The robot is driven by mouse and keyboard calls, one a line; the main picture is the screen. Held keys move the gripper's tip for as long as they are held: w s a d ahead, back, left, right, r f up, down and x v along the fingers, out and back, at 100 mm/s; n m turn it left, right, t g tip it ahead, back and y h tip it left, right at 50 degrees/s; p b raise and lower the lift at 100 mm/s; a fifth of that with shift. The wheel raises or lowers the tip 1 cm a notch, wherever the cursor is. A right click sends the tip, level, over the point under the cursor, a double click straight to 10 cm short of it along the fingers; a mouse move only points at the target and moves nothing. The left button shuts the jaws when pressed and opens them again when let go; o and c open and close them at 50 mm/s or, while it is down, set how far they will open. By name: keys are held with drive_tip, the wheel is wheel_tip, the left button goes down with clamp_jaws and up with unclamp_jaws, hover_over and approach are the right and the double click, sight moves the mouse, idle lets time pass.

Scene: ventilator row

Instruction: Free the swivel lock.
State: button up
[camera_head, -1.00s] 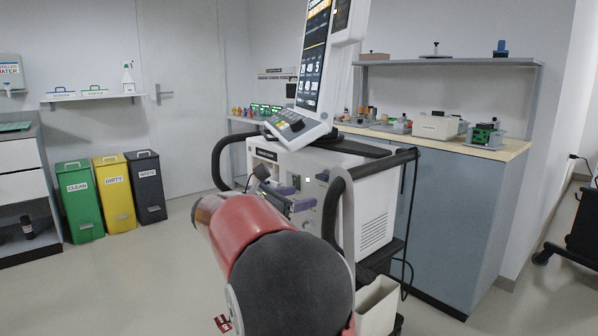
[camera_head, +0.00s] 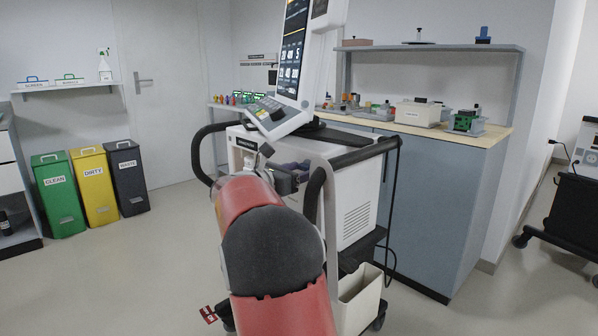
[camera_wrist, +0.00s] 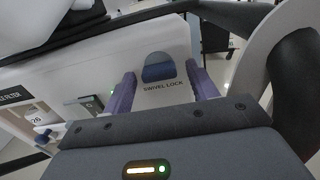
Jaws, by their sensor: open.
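The swivel lock (camera_wrist: 158,72) is a blue tab in a rounded recess on the ventilator's pale panel, above the printed words SWIVEL LOCK. My gripper (camera_wrist: 163,90) is open in the wrist view, its purple fingers apart on either side of the label, just below the tab. Nothing is between the fingers except the panel behind them. I cannot tell whether the fingertips touch the panel. In the head view, the ventilator (camera_head: 362,200) stands on its cart with its screen (camera_head: 292,50) on top. My red arm hides the lock and much of the gripper there.
A black handle (camera_head: 205,150) curves out on the ventilator's left, with another handle (camera_head: 314,195) near my arm. A pale bin (camera_head: 360,305) hangs low on the cart. A workbench (camera_head: 440,200) stands behind. Open floor lies left, before the labelled bins (camera_head: 92,185).

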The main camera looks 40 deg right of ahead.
drive_tip(key=shift+c, duration=0.5)
drive_tip(key=c, duration=0.9)
drive_tip(key=shift+f+m+b, duration=0.1)
drive_tip(key=shift+m+b, duration=0.3)
drive_tip(key=shift+w+r+m+b, duration=0.1)
drive_tip(key=shift+r+m+b, duration=0.05)
drive_tip(key=shift+m+b, duration=3.75)
drive_tip(key=shift+w+r+m+b, duration=0.1)
drive_tip(key=shift+m+b, duration=3)
drive_tip(key=shift+m, duration=1.6)
